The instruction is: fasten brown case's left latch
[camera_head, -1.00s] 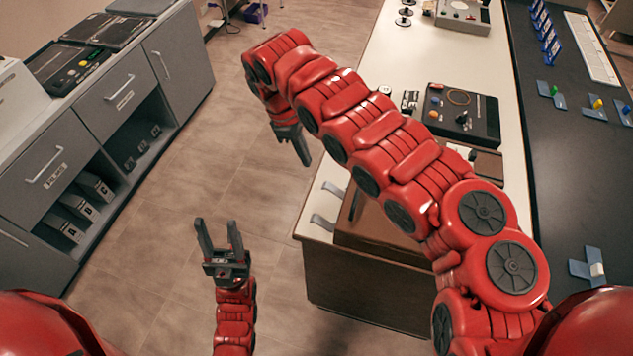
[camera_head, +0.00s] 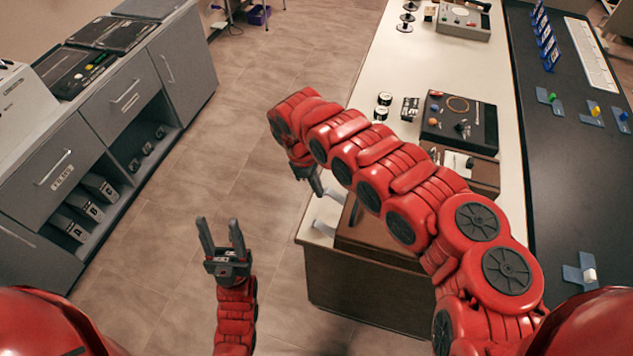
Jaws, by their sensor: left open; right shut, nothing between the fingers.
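The brown case (camera_head: 378,246) lies at the near left corner of the white-topped table, largely hidden behind my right arm. Two pale grey latch tabs stick out past its left side: a far one (camera_head: 335,194) and a near one (camera_head: 323,227). My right gripper (camera_head: 318,191) is shut and empty, pointing down just left of the far tab; I cannot tell whether it touches it. My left gripper (camera_head: 220,222) is open and empty, pointing up over the floor, well left of the case.
The white table (camera_head: 385,62) also holds a black device (camera_head: 459,122), small round cans (camera_head: 382,106) and a grey device (camera_head: 463,22). A dark counter (camera_head: 560,150) runs along the right. Grey cabinets (camera_head: 125,95) stand at the left. The floor between is clear.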

